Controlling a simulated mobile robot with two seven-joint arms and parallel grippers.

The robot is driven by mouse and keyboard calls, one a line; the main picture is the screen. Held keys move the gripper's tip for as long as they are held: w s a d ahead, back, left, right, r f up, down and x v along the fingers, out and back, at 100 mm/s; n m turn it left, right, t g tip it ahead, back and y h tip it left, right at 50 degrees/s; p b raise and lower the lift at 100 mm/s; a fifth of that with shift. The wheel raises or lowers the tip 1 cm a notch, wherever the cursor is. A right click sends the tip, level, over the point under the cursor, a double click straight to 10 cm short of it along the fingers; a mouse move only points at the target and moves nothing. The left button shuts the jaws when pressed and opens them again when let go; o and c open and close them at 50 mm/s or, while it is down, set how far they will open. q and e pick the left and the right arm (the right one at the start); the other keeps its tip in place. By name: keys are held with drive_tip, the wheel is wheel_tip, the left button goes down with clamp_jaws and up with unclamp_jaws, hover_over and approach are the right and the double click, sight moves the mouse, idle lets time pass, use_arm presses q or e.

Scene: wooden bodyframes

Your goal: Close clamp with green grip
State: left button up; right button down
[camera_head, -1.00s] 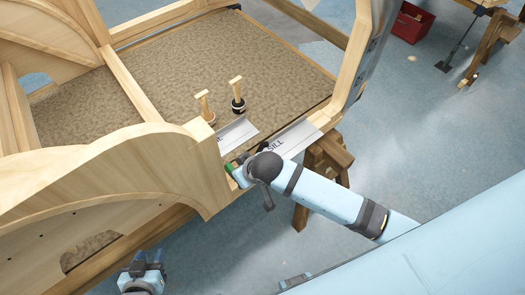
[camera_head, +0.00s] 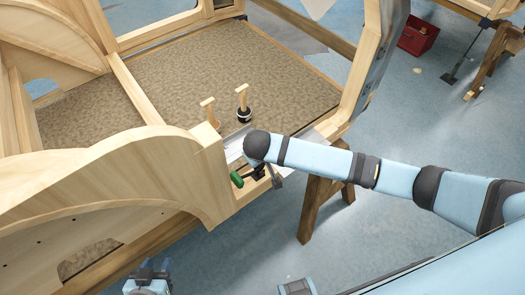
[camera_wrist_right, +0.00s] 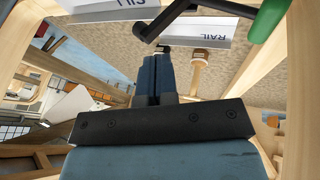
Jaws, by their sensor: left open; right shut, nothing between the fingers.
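The clamp's green grip (camera_head: 237,179) sits at the front corner of the wooden frame, beside my right wrist. In the right wrist view the green grip (camera_wrist_right: 268,20) is at the upper right, on a black bent lever (camera_wrist_right: 182,16). My right gripper (camera_wrist_right: 163,62) is shut and empty, with its fingers below the lever in that picture. I cannot tell whether they touch it. In the head view the right fingers are mostly hidden by the wrist. My left gripper (camera_head: 148,274) is open and empty at the bottom left, away from the clamp.
The wooden bodyframe (camera_head: 150,165) has a brown floor panel (camera_head: 185,75) with two upright wooden-handled pieces, one of them here (camera_head: 243,103). A RAIL plate (camera_wrist_right: 207,28) lies close to the lever. A trestle leg (camera_head: 313,207) stands below. A red crate (camera_head: 417,38) is far off.

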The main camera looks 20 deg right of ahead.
drive_tip(key=x, duration=0.4)
drive_tip(key=shift+w+f, duration=0.15)
drive_tip(key=shift+f, duration=0.25)
drive_tip(key=shift+w, duration=0.15)
